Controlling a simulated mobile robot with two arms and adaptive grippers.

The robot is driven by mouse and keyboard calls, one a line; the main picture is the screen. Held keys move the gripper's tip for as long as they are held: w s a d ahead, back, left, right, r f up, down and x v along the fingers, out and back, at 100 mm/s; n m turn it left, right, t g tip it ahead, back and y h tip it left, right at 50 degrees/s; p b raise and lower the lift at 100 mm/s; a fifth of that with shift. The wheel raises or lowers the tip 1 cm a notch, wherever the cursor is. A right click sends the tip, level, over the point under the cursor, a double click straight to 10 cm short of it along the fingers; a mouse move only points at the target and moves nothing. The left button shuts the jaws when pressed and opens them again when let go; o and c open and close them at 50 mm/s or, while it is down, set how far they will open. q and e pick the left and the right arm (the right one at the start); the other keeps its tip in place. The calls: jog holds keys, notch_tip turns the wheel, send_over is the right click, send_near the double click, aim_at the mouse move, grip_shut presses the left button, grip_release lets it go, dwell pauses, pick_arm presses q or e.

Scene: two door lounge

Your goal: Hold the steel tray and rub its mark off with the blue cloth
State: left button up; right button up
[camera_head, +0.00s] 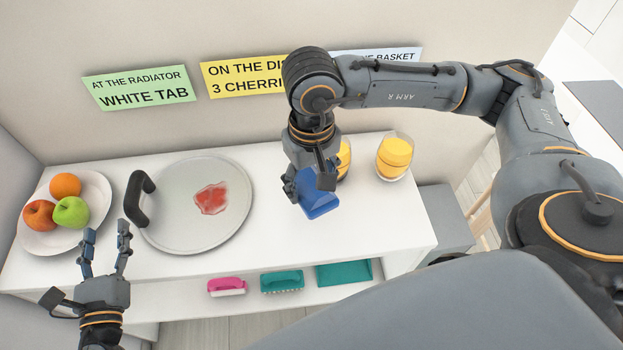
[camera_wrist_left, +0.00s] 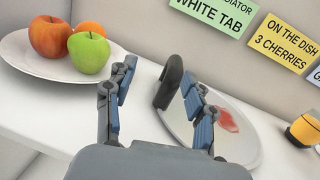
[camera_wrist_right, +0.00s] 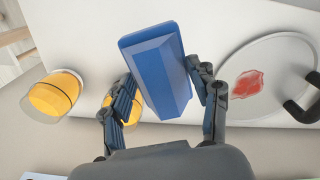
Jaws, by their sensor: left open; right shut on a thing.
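The round steel tray (camera_head: 175,221) lies on the white top, with a red mark (camera_head: 211,198) near its middle and a black handle (camera_head: 137,198) at its left. My left gripper (camera_head: 105,236) is open and empty, in front of the handle and a little left of it. In the left wrist view the handle (camera_wrist_left: 168,82) shows beyond the fingers. My right gripper (camera_head: 309,184) is shut on the blue cloth (camera_head: 320,205), a block-like thing, right of the tray. The cloth (camera_wrist_right: 157,70) also shows between the fingers in the right wrist view.
A white plate (camera_head: 38,240) with two orange-red fruits and a green apple (camera_head: 71,212) stands at the left. Two glasses with yellow contents stand at the right, one (camera_head: 394,157) in full view. A pink brush (camera_head: 227,286) and teal things (camera_head: 282,281) lie on the lower shelf.

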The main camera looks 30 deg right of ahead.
aim_at(138, 173)
pick_arm(q)
jog(key=d+m+h, duration=0.1)
jog(key=m, duration=0.1)
jog(key=d+f+m+g+h, duration=0.1)
jog(key=m, duration=0.1)
jog(key=shift+s+f, duration=0.1)
jog(key=shift+f, duration=0.05)
jog(key=shift+d+f+m, duration=0.15)
jog(key=shift+d+m, duration=0.05)
jog(key=shift+m, duration=0.2)
jog(key=shift+w+d+h, duration=0.15)
jog(key=shift+w+h, duration=0.1)
jog(key=shift+h, duration=0.05)
pick_arm(e)
jog(key=shift+r, duration=0.15)
pick_arm(q)
jog(key=shift+w+d+p, duration=0.1)
jog(key=shift+w+p, duration=0.2)
jog(key=shift+w, duration=0.05)
pick_arm(e)
jog(key=shift+r, duration=0.15)
pick_arm(q)
jog(key=p+x, duration=0.1)
jog(key=x, duration=0.9)
jog(key=shift+w+d+f, duration=0.15)
jog(key=shift+w+f, duration=0.05)
jog(key=shift+w, duration=0.1)
pick_arm(e)
jog(key=shift+r, duration=0.7)
